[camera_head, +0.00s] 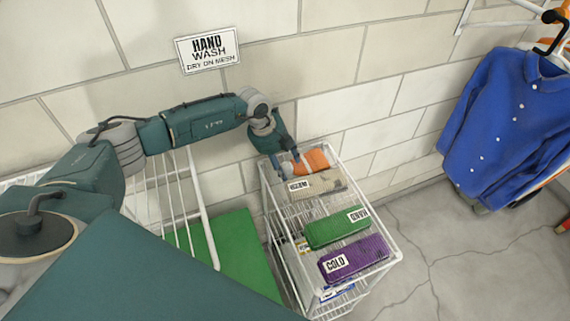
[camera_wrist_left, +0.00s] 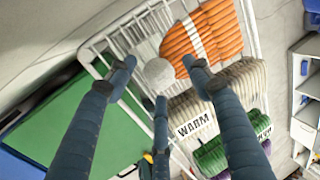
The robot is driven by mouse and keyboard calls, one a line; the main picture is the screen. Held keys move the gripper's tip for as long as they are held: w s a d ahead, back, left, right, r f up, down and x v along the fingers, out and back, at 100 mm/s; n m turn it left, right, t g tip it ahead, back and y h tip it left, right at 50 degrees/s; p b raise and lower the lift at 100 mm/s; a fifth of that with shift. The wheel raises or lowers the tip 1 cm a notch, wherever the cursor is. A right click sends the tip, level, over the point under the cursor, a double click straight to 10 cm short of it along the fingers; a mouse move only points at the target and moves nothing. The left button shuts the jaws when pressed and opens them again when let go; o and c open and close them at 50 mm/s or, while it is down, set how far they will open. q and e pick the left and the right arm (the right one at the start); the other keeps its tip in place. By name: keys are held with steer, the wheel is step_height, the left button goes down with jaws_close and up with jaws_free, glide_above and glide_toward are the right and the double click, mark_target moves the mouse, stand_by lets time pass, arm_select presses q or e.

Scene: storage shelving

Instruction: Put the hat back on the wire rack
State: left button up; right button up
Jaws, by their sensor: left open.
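An orange knit item (camera_head: 312,160), which looks like the hat, lies at the far end of the top of the white wire rack (camera_head: 391,243). In the left wrist view the orange knit (camera_wrist_left: 205,32) has a pale stripe, and a fuzzy white ball (camera_wrist_left: 158,74) lies beside it; I cannot tell whether they are joined. My left gripper (camera_head: 286,158) is at the rack's far left corner, beside the orange knit. In the left wrist view its open fingers (camera_wrist_left: 159,68) spread around the white ball, with nothing visibly gripped. My right gripper is out of view.
Folded knits labelled WARM (camera_head: 316,185), HAND (camera_head: 338,228) and COLD (camera_head: 354,259) share the rack top. A green panel (camera_head: 232,250) is left of it. A blue shirt (camera_head: 510,115) hangs at right. A brick wall is close behind; floor is clear to the right.

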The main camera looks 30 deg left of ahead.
arm_select(q)
steer(key=b+v, duration=0.2)
steer(key=v, duration=0.9)
steer(key=shift+r+b, duration=0.2)
steer(key=shift+b, duration=0.2)
steer(key=shift+f, duration=0.1)
